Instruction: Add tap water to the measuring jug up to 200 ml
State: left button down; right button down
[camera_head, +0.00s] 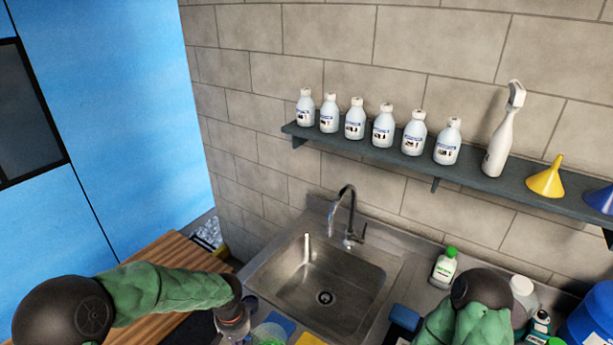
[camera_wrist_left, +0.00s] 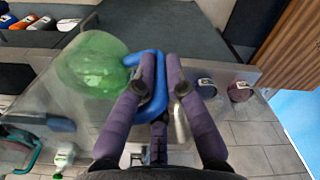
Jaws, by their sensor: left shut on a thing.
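The measuring jug (camera_wrist_left: 92,62) looks clear with green in its round body in the left wrist view; whether that is liquid or its base I cannot tell. My left gripper (camera_wrist_left: 158,85) is shut on its blue handle (camera_wrist_left: 147,58). In the head view the jug (camera_head: 268,334) shows only partly at the bottom edge, beside my left gripper (camera_head: 232,322), in front of the sink. The chrome tap (camera_head: 350,205) arches over the steel sink (camera_head: 290,270), which looks empty. Volume marks are not readable. My right gripper is out of view; only my right arm shows.
A green-capped white bottle (camera_head: 444,268) stands right of the sink. A shelf (camera_head: 400,160) above holds several white bottles, a spray bottle (camera_head: 502,135) and a yellow funnel (camera_head: 546,180). A wooden surface (camera_head: 165,255) lies left. The space over the basin is clear apart from the tap.

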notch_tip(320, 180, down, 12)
jog(key=b, duration=1)
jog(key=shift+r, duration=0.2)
